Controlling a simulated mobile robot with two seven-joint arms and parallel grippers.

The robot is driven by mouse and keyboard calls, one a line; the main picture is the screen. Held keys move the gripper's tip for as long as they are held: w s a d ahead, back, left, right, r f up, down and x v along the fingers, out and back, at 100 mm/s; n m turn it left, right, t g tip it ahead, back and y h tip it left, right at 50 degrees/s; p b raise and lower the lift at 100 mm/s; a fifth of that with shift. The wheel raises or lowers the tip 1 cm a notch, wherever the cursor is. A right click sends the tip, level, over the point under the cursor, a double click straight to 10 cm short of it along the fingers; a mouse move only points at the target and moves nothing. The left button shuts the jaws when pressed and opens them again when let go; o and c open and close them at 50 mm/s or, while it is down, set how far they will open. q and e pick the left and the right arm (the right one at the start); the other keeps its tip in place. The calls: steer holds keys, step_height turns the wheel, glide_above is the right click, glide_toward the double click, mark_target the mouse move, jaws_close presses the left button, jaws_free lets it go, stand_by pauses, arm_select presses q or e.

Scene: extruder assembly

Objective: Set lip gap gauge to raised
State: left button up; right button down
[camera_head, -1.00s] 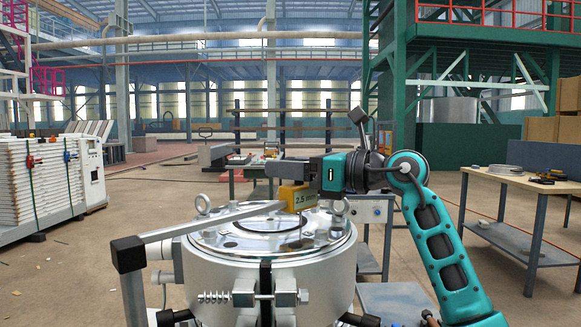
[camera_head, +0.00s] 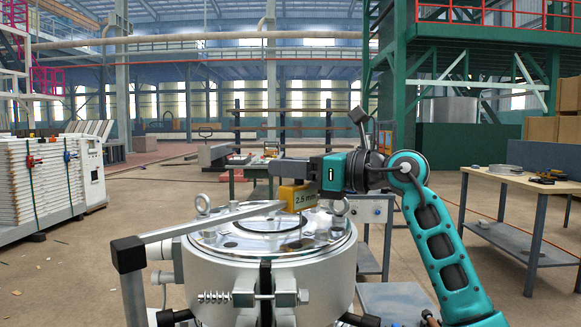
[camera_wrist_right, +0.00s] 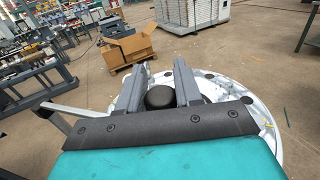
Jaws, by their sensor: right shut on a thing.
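The lip gap gauge (camera_head: 297,198) is a yellow block marked 2.5 mm, above the shiny top of the round metal die (camera_head: 215,262) in the head view. A thin rod shows below the block, over the die's top. My right gripper (camera_head: 282,168) comes in from the right, directly above the block. In the right wrist view its two fingers (camera_wrist_right: 160,82) are on either side of a round black knob (camera_wrist_right: 160,97), shut on it. The knob is hidden by the fingers in the head view. My left gripper is out of view.
A grey bar (camera_head: 215,221) with a black corner block slants across the die's left side. Lifting eyes (camera_head: 203,203) stand on the die's rim. A wooden table (camera_head: 520,181) is at right, and a white stacked unit (camera_head: 40,175) at far left. A cardboard box (camera_wrist_right: 128,45) shows behind.

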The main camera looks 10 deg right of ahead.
steer(key=shift+s+r+p, duration=0.1)
steer(key=shift+r+p, duration=0.35)
steer(key=shift+r, duration=0.2)
steer(key=r+p, duration=0.1)
steer(key=r+n+p, duration=0.1)
steer(key=r, duration=0.1)
steer(key=a+r+n+p, duration=0.1)
steer(key=shift+s+r, duration=0.2)
steer(key=shift+s, duration=0.1)
steer(key=s+a+r+n+h+p, duration=0.2)
steer(key=s+a+r+n+p, duration=0.2)
steer(key=a+r+p, duration=0.45)
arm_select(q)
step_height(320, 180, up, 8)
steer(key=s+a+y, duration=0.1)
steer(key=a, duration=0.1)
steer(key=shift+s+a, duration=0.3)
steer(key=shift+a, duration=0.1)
arm_select(e)
steer(key=s+a+r+n+h, duration=0.1)
steer(key=s+a+r+n, duration=0.2)
steer(key=a, duration=0.4)
steer(key=s+a+r+n+h, duration=0.2)
steer(key=s+a+r+n, duration=0.2)
steer(key=s+a, duration=0.3)
steer(key=shift+s+a+r, duration=0.15)
steer(key=shift+r, duration=0.3)
